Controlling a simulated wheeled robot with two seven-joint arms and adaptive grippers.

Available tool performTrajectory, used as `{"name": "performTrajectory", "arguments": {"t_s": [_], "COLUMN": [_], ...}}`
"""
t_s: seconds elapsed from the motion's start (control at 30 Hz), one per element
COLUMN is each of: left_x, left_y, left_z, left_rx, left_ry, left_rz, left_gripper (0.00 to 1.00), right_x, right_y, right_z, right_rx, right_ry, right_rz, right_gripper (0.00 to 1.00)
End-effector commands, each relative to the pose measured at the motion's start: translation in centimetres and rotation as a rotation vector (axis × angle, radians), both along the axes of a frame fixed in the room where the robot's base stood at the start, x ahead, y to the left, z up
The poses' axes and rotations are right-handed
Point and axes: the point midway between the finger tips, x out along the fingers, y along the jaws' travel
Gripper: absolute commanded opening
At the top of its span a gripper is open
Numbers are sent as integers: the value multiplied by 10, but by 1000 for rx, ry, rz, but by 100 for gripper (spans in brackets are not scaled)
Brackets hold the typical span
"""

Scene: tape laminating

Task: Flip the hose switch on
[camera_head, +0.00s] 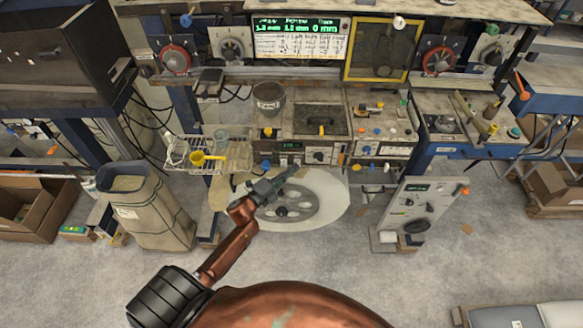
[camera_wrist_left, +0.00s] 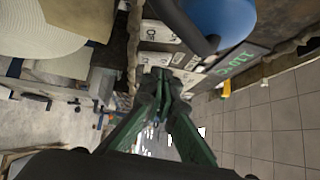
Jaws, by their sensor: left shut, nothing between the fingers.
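My left gripper (camera_head: 290,172) reaches up from the bottom of the head view to the front edge of the bench's control panel (camera_head: 318,156). Its fingers are shut and empty. In the left wrist view the closed green fingers (camera_wrist_left: 163,78) point at the panel's white labels (camera_wrist_left: 160,32), close to them. I cannot tell whether they touch. My right gripper is out of view.
A large white reel (camera_head: 325,195) hangs below the panel, behind my left arm. A wire shelf (camera_head: 225,157) with a yellow scoop is to the left. A grey control box (camera_head: 415,207) stands to the right. Open floor lies in front.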

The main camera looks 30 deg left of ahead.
Motion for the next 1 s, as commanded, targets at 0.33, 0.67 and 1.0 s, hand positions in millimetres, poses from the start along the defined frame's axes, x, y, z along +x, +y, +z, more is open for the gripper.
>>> {"name": "performTrajectory", "arguments": {"t_s": [0.33,0.67,1.0], "left_x": [-61,-106,-110], "left_y": [-7,4,5], "left_z": [9,16,17], "left_rx": [1,1,0], "left_ry": [0,-3,-3], "left_rz": [-9,-10,-11], "left_gripper": [0,0,0], "right_x": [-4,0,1], "right_y": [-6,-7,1], "right_z": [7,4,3], "right_rx": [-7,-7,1], "right_ry": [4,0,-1], "right_rz": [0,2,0], "right_gripper": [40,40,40]}}
